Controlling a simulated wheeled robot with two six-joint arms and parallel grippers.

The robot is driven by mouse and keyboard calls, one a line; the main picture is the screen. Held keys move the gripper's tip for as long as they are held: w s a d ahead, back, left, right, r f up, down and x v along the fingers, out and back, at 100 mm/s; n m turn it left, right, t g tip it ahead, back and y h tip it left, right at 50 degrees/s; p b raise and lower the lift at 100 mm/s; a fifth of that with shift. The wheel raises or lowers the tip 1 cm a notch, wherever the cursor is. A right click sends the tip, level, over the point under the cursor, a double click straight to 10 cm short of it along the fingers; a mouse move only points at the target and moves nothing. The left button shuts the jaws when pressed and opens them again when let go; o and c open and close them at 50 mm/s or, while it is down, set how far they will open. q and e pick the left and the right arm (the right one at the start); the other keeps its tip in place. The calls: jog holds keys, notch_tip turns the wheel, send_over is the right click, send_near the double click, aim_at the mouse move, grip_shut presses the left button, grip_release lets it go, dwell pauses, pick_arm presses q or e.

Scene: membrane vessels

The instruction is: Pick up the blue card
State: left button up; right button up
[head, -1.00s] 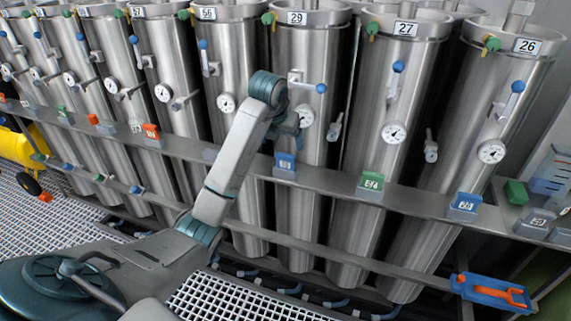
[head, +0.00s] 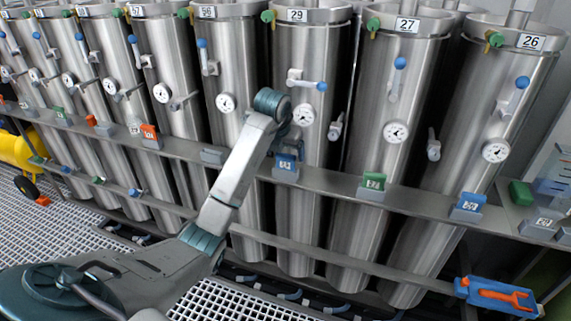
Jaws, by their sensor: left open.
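A blue card (head: 287,164) with a white label stands in a grey holder on the rail in front of vessel 29. My left arm reaches in from the lower left. Its gripper (head: 288,146) is open, just above and in front of this card, seen from behind. The fingers are small and partly hidden by the wrist, and I cannot tell whether they touch the card. Another blue card (head: 468,203) stands in a holder on the rail in front of vessel 26. My right gripper is not in view.
A green card (head: 374,181) stands between the two blue ones. An orange card (head: 149,131) and an empty-looking holder (head: 213,155) are to the left. Tall steel vessels (head: 409,90) with gauges and blue-knobbed valve handles line the rail's back. A blue tray (head: 497,294) holds an orange tool.

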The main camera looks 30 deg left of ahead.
aim_at(285, 155)
pick_arm(q)
jog(key=x, duration=0.4)
jog(key=shift+w+a+f+p, duration=0.15)
jog(key=shift+w+a+p, duration=0.1)
jog(key=shift+p, duration=0.1)
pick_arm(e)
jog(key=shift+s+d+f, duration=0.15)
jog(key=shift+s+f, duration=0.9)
pick_arm(q)
jog(key=shift+d, duration=0.1)
jog(key=shift+c, duration=0.2)
jog(key=c, duration=1)
